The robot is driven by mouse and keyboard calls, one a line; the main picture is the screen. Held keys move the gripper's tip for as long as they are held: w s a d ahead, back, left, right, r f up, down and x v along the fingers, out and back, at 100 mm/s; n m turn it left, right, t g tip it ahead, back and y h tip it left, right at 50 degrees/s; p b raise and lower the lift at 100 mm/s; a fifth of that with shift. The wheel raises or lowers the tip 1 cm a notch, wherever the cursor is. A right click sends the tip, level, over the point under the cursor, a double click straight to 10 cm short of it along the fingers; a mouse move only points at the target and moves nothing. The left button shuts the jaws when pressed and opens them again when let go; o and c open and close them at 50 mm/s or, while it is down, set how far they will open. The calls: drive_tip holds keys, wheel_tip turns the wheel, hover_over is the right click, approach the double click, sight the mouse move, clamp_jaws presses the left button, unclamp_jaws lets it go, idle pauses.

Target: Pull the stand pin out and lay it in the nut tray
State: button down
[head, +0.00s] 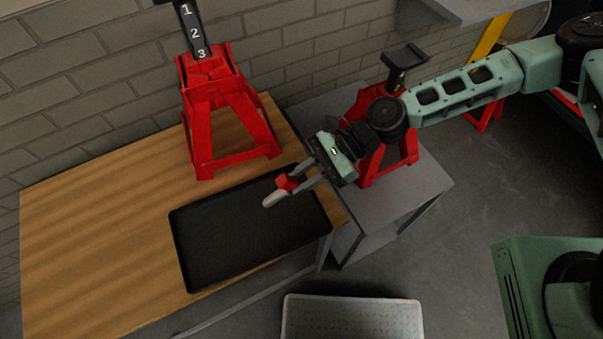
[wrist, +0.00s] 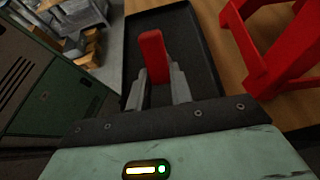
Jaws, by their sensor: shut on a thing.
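My gripper (head: 290,190) is over the right part of the black nut tray (head: 197,264). It is shut on the stand pin, whose red grip (wrist: 153,52) stands out between the two grey fingers in the wrist view. In the head view the red part of the pin (head: 286,182) shows at the fingertips. The rest of the pin is hidden or hard to make out. The nut tray also shows behind the fingers in the wrist view (wrist: 199,45). It looks empty. I cannot tell how high the pin is above it.
A red stand (head: 205,118) with a numbered post stands on the wooden bench (head: 80,230) behind the tray. Another red stand (head: 408,140) is on a grey surface (head: 425,185) under my arm. A light textured box or step (head: 350,318) is on the floor in front.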

drive_tip(key=shift+f+b, duration=1.2)
drive_tip(key=shift+f, duration=1.05)
drive_tip(key=c, duration=1.2)
unclamp_jaws()
drive_tip(key=shift+o, duration=0.2)
drive_tip(key=shift+w+d, duration=0.1)
drive_tip(key=b+v, duration=0.3)
drive_tip(key=v, duration=1.4)
drive_tip(key=shift+d, duration=0.1)
